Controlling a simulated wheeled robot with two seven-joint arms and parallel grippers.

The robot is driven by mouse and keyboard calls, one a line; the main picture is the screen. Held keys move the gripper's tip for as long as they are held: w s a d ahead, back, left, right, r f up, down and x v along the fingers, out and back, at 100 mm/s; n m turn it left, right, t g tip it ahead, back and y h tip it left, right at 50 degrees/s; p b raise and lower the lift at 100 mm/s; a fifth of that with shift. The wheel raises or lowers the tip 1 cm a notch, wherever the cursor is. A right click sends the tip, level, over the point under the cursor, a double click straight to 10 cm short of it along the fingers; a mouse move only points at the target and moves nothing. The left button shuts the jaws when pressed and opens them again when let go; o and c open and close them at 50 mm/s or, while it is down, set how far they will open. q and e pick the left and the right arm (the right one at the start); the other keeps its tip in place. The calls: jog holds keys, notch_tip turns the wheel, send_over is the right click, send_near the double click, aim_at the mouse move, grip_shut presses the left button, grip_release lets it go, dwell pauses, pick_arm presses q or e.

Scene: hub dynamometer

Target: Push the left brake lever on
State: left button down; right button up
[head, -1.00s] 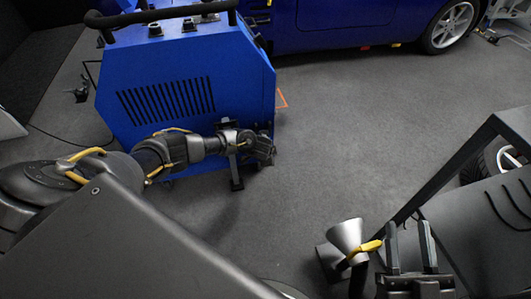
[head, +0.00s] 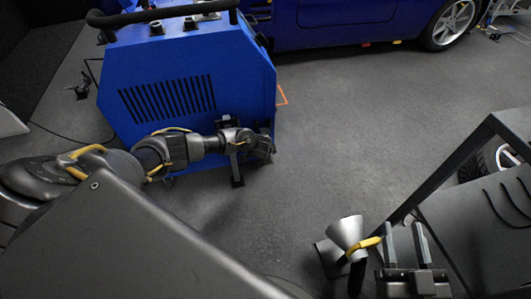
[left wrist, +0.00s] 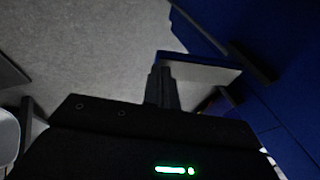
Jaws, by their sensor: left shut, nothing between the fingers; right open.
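The blue dynamometer cabinet (head: 200,60) stands at the upper left in the head view, with a slotted vent on its face. My left gripper (head: 266,152) is shut and empty at the cabinet's lower right corner, close beside a black upright fitting (head: 236,178) with a foot on the floor. I cannot tell whether this fitting is the left brake lever, or whether the gripper touches it. In the left wrist view my shut fingers (left wrist: 160,85) point at a pale plate with a blue edge (left wrist: 205,70). My right gripper (head: 405,246) is open and empty at the lower right.
A blue car (head: 340,22) stands behind the cabinet. A dark frame or cart (head: 470,215) is at the right, near my right gripper. The grey floor (head: 340,120) between is clear. A cable (head: 60,137) lies on the floor left of the cabinet.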

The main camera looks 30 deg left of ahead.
pick_arm(q)
jog(key=s+d+p+v, duration=0.1)
jog(key=p+v, duration=0.8)
jog(key=shift+f, duration=0.35)
pick_arm(e)
jog(key=s+d+f+m+g+h, duration=0.1)
jog(key=s+d+f+g+h, duration=0.2)
jog(key=f, duration=0.4)
jog(key=s+d+f+m+g+h, duration=0.1)
jog(key=s+d+f+g+h, duration=0.1)
jog(key=s+d+f+g, duration=0.2)
jog(key=s+d+f+m+g+h, duration=0.1)
jog(key=s+d+f+g+h, duration=0.2)
jog(key=f+g, duration=0.4)
jog(key=shift+s+d+f+m+h, duration=0.3)
jog(key=shift+s+d+f, duration=0.35)
jog(key=shift+d+f, duration=1)
jog(key=shift+a+f, duration=0.25)
jog(key=shift+a, duration=0.05)
